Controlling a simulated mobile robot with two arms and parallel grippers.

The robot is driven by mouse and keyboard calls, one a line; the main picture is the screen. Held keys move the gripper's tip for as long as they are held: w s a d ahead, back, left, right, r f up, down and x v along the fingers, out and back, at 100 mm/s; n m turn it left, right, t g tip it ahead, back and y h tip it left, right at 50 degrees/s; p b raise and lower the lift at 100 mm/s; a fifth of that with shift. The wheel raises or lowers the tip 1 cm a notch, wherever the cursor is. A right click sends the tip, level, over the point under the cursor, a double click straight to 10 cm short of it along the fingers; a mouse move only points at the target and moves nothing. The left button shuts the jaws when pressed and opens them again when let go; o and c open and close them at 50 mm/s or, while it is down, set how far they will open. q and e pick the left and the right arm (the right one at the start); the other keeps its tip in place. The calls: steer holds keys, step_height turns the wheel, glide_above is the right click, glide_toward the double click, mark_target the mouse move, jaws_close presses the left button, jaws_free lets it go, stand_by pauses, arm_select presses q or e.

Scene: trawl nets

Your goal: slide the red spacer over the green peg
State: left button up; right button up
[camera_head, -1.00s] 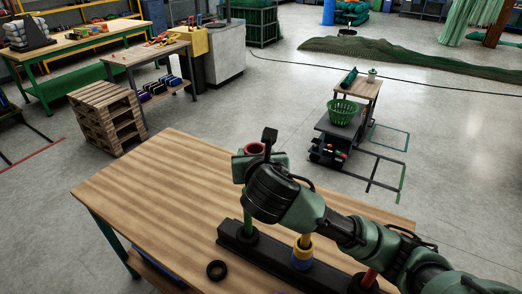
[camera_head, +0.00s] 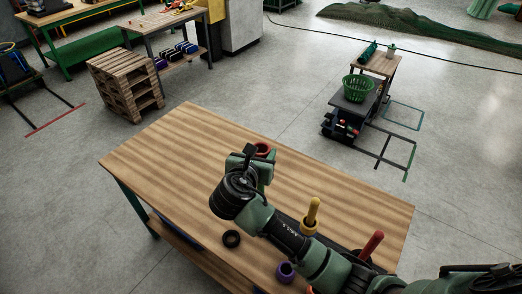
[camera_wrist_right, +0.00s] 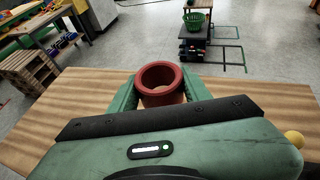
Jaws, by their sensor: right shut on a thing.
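The red spacer (camera_head: 262,149) is an open ring held at the tip of my right gripper (camera_head: 258,153), above the wooden table. In the right wrist view the spacer (camera_wrist_right: 143,80) sits upright between the two green fingers, its hole facing up, with wood visible through it. The green peg is hidden in the head view behind my right gripper and arm; the wrist view does not show it either. I cannot tell whether the spacer is over the peg. My left gripper is not in view.
A yellow peg (camera_head: 312,208) and a red peg (camera_head: 373,244) stand to the right of my arm. A black ring (camera_head: 231,239) and a purple ring (camera_head: 285,271) lie near the front. The left part of the wooden table (camera_head: 170,160) is clear.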

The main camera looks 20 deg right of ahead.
steer(key=shift+f+b, duration=1.15)
steer(key=shift+b, duration=0.05)
steer(key=shift+f+b, duration=0.85)
steer(key=shift+b, duration=0.3)
steer(key=shift+f, duration=1.85)
steer(key=o, duration=1.4)
steer(key=shift+s, duration=0.1)
steer(key=shift+s+a, duration=0.25)
steer(key=b+v, duration=0.1)
steer(key=v, duration=0.6)
